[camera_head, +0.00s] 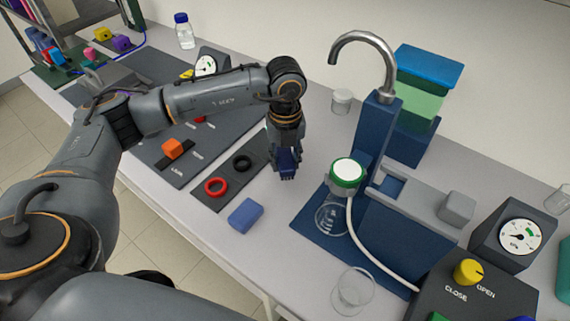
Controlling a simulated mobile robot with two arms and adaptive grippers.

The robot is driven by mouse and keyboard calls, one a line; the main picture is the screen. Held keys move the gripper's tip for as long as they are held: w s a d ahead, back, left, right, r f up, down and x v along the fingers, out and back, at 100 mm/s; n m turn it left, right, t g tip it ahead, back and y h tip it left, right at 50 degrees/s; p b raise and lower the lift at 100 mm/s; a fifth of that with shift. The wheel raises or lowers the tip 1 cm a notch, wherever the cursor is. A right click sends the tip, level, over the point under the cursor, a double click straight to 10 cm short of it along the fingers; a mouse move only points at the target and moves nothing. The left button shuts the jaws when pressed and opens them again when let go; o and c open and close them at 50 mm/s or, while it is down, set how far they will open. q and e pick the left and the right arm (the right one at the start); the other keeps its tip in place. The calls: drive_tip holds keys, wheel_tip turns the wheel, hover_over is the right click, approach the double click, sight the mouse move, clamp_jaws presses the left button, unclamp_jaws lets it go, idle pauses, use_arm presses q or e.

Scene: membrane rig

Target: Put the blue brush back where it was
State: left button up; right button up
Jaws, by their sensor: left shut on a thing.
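My left gripper (286,150) reaches down over the white bench, right of the dark mat with the rings. It is shut on a small dark blue thing (288,166), which looks like the blue brush. The gripper hides much of it, and I cannot tell whether it touches the bench. A lighter blue block (245,215) lies on the bench nearer the front edge, apart from the gripper. My right gripper is not in view.
A dark mat (222,199) holds a red ring (215,187) and a black ring (242,163). Right of the gripper stand a blue rig with a metal spout (386,66), a green-rimmed white filter (347,172), a hose and a glass beaker (353,290). An orange block (173,149) lies left.

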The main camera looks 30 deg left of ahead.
sight(285, 168)
use_arm(q)
drive_tip(key=f, duration=0.1)
drive_tip(key=f+p, duration=0.1)
drive_tip(key=f, duration=0.1)
drive_tip(key=shift+w+a+f+p, duration=0.1)
drive_tip(key=shift+w+a+p, duration=0.15)
drive_tip(key=shift+p, duration=0.1)
drive_tip(key=shift+f, duration=0.3)
drive_tip(key=shift+d, duration=0.1)
drive_tip(key=shift+f, duration=0.2)
drive_tip(key=o, duration=1.1)
